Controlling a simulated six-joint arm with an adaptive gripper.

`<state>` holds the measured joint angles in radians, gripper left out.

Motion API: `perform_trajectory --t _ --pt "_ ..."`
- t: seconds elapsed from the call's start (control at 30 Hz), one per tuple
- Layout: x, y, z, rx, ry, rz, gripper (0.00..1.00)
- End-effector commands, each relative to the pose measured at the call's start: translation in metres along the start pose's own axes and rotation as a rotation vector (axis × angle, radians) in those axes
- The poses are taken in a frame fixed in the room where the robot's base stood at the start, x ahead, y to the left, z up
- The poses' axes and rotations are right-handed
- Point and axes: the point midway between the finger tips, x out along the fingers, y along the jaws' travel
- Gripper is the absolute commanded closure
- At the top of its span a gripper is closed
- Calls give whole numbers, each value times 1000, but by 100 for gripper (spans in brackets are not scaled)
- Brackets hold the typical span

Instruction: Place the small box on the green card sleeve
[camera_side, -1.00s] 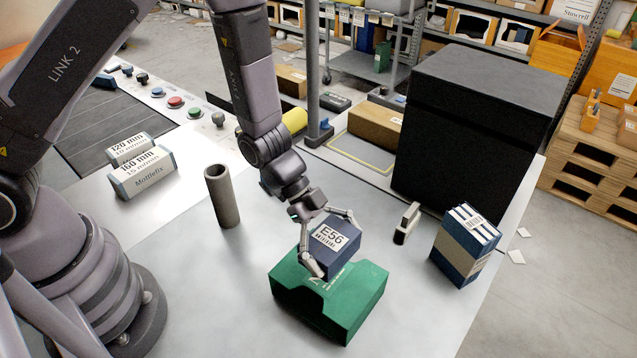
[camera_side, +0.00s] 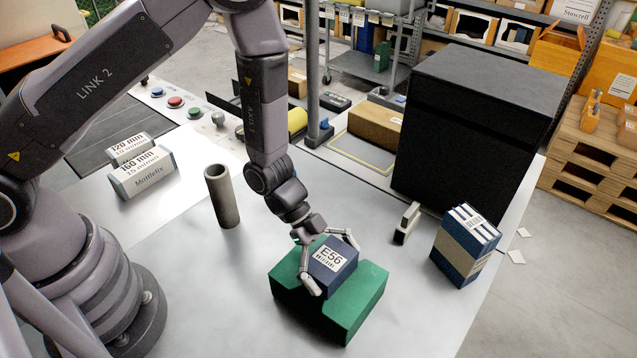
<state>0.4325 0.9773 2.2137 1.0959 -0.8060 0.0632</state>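The small box (camera_side: 341,277) is dark blue with a white label reading "E56" on its top. It sits over the middle of the green card sleeve (camera_side: 362,311), low against it and seemingly touching its top; the contact edge is partly hidden. The sleeve lies on the grey table, with a notch in its near left side. My gripper (camera_side: 335,266) reaches down from behind the box, one finger along its left side and one along its far right side.
A grey tube (camera_side: 222,196) stands left of the sleeve. Right of it are a small white-faced block (camera_side: 407,223), a blue-and-tan box (camera_side: 466,246) and a large black case (camera_side: 475,130). Two white boxes (camera_side: 143,176) lie at the left. The table in front is clear.

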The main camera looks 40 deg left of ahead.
Motion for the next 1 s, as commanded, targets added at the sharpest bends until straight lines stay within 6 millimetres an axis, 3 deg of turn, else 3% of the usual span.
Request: perform_trajectory --t 0.23,0.33,0.7,1.0 --pt "-2 0 -2 0 0 -1 0" --pt "-12 -1 -3 -1 1 -3 0" --pt "-90 -1 -2 0 1 -5 0" --pt "-127 -6 -3 -1 -16 -33 0"
